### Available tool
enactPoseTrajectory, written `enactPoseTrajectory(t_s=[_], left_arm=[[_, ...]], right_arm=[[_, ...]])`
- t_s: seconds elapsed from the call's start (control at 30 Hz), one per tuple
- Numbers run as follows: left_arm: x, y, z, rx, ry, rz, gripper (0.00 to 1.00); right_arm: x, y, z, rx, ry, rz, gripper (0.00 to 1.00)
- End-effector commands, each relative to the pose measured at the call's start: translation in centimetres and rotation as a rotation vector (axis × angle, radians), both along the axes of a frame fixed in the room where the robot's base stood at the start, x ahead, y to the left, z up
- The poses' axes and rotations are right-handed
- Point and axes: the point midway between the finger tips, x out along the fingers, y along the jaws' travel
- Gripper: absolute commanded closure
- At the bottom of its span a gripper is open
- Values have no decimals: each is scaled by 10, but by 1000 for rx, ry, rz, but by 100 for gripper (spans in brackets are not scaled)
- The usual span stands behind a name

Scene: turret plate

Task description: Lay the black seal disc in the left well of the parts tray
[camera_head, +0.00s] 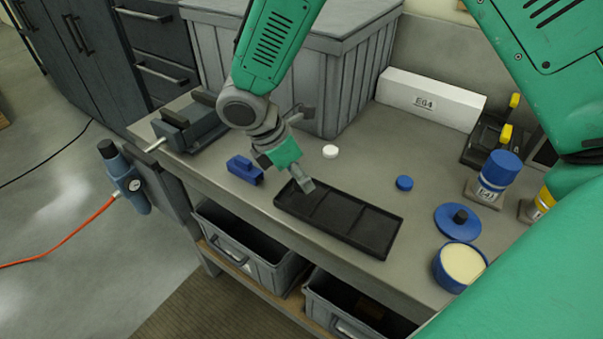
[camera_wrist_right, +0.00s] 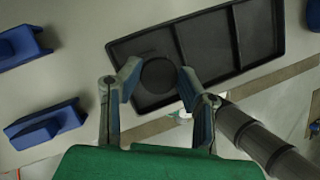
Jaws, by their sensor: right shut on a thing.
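The black parts tray (camera_head: 372,247) lies on the bench with three wells in a row; it also shows in the right wrist view (camera_wrist_right: 222,85). My right gripper (camera_head: 305,186) points down over the tray's left end. In the right wrist view, its fingers (camera_wrist_right: 158,78) are shut on the black seal disc (camera_wrist_right: 158,76), which appears over the end well. I cannot tell whether the disc touches the well floor. The disc is not distinguishable in the head view. My left gripper is not in view.
A blue block (camera_head: 245,169) sits left of the tray. A white cap (camera_head: 330,152) and a blue cap (camera_head: 404,183) lie behind it. A blue lid (camera_head: 458,221) and an open blue jar (camera_head: 461,266) stand to the right. A grey crate (camera_head: 315,80) is behind. The bench's front edge is close.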

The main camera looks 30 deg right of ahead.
Motion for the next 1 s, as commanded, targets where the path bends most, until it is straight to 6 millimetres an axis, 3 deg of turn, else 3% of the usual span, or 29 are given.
enactPoseTrajectory(t_s=[0.5,1.0], left_arm=[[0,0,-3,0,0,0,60],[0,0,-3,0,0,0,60]], right_arm=[[-1,3,-14,2,0,1,90],[-1,4,-14,1,0,1,90]])
